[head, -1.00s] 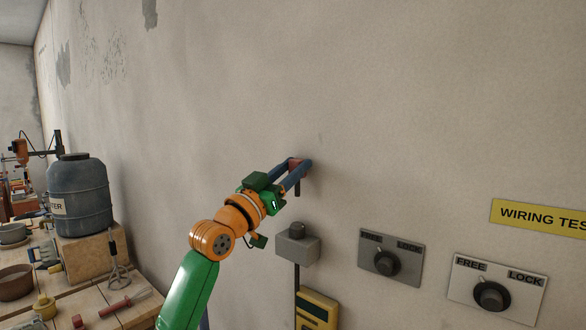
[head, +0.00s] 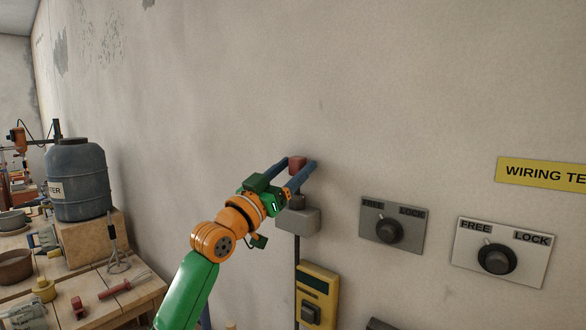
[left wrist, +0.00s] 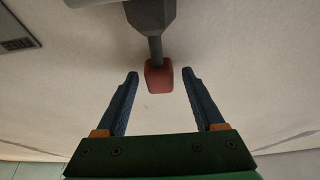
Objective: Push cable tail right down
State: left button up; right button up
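The cable tail shows a red block end (head: 297,164) on a short dark stem (left wrist: 155,50). In the left wrist view the stem runs from the red end (left wrist: 160,77) into a dark gland (left wrist: 150,16). The gland (head: 297,201) sits on top of a grey box (head: 298,220) on the wall. My left gripper (head: 296,162) is open. Its blue fingers stand on either side of the red end, with a gap on both sides in the left wrist view (left wrist: 159,74). My right gripper is not in view.
A grey FREE/LOCK knob panel (head: 375,235) and a white one (head: 520,265) are right of the box. A yellow device (head: 323,283) is below. A workbench with tools and a blue barrel (head: 77,180) stands at left. The wall above is clear.

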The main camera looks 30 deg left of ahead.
pick_arm(q)
jog(key=shift+s+f+b, duration=0.2)
jog(key=shift+b, duration=0.1)
jog(key=b+v, duration=0.4)
jog(key=v, duration=0.2)
jog(key=shift+s+b, duration=0.35)
